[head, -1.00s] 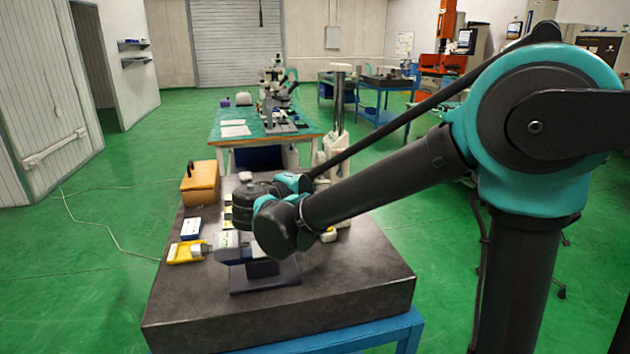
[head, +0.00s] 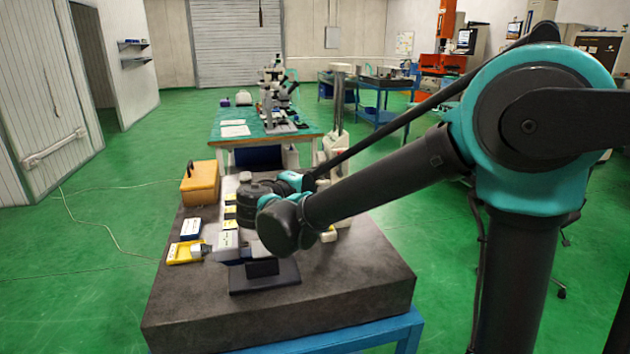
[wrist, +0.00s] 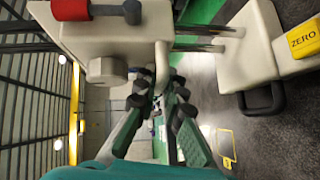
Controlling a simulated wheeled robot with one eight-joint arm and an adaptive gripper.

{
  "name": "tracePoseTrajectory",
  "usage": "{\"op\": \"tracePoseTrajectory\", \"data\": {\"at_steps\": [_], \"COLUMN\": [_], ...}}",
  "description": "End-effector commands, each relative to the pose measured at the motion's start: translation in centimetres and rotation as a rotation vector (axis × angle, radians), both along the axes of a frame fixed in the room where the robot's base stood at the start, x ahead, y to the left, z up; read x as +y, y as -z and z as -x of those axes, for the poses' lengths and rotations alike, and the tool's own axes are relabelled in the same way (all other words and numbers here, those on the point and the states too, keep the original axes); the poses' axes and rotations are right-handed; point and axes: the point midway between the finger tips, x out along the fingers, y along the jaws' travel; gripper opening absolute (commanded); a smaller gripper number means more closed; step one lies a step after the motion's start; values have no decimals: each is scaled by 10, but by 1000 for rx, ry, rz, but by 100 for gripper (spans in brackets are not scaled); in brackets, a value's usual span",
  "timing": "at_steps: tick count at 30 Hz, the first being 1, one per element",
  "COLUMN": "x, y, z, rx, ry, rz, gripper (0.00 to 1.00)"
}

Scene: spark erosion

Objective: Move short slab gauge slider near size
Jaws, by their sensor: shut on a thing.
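In the wrist view, a cream block (wrist: 125,42), which looks like the gauge slider, fills the upper left. It carries a red cylinder and a pale hex knob (wrist: 107,71). Two metal rods (wrist: 200,38) run from it to a second cream block (wrist: 252,45) at the right, with a clear gap between the blocks. My gripper (wrist: 160,86) has its fingers closed together at the slider's lower edge, beside the hex knob. The exact contact is hard to see. In the head view, my arm hides the gripper and most of the slider.
A yellow ZERO label (wrist: 303,38) is by the second block. The dark stone table (head: 350,285) has free room at front and right. A black stand (head: 264,276), a yellow tray (head: 184,252) and an orange case (head: 200,184) stand on it.

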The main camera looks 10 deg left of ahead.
Motion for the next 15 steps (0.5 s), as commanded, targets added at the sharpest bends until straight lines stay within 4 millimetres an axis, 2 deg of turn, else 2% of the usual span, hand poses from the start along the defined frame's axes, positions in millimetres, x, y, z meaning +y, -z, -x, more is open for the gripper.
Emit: {"op": "tracePoseTrajectory", "data": {"at_steps": [6, 7, 9, 15], "x": [0, 0, 0, 0], "y": [-1, -1, -1, -1], "z": [0, 0, 0, 0], "rx": [0, 0, 0, 0], "ry": [-1, -1, -1, 0], "rz": [0, 0, 0, 0], "gripper": [0, 11, 19, 19]}}
